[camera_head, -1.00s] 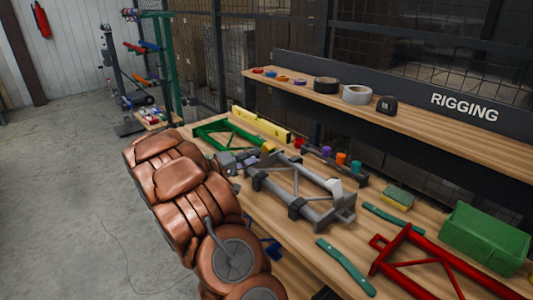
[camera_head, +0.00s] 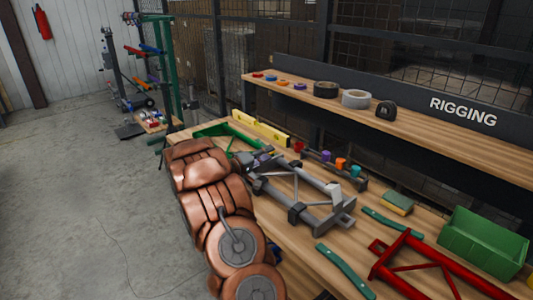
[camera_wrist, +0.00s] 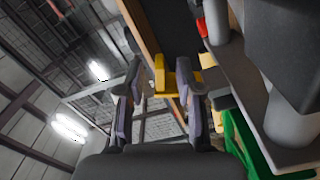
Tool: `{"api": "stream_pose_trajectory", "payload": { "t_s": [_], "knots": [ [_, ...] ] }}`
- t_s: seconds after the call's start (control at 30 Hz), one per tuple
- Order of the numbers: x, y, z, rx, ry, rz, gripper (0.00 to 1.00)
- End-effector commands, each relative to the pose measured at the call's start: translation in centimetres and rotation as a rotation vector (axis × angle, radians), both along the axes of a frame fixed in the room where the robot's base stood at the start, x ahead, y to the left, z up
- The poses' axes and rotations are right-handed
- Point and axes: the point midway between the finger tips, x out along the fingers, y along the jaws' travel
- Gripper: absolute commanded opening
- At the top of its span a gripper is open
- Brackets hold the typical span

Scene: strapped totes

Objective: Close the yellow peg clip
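The yellow peg clip (camera_wrist: 178,78) is in the wrist view, ahead of my gripper's fingertips. My gripper (camera_wrist: 160,85) is open, with a finger on each side of the picture's middle. The clip shows between the fingers, closer to the right one, with a gap to the left one. I cannot tell whether the right finger touches it. In the head view my gripper (camera_head: 262,158) is at the far-left end of the grey frame (camera_head: 318,219). The clip is not clearly visible there, and my arm and gripper cover that area.
A green frame (camera_head: 212,130) and yellow level (camera_head: 261,128) lie farther back. A rack with coloured pegs (camera_head: 341,164) stands behind the grey frame. A red frame (camera_head: 407,243), teal straps (camera_head: 345,270) and green bin (camera_head: 484,243) are at the right. A shelf (camera_head: 430,121) runs above the bench.

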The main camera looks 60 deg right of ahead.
Motion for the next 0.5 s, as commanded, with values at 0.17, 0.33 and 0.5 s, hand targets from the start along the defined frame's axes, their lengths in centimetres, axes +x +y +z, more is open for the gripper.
{"api": "stream_pose_trajectory", "payload": {
  "t_s": [0.17,0.33,0.5],
  "knots": [
    [-0.04,-0.24,0.00,0.000,0.000,0.001,0.35],
    [-0.06,-0.22,-0.01,0.000,0.000,0.000,0.31],
    [-0.07,-0.22,-0.01,-0.001,0.000,0.000,0.14]
  ]
}}
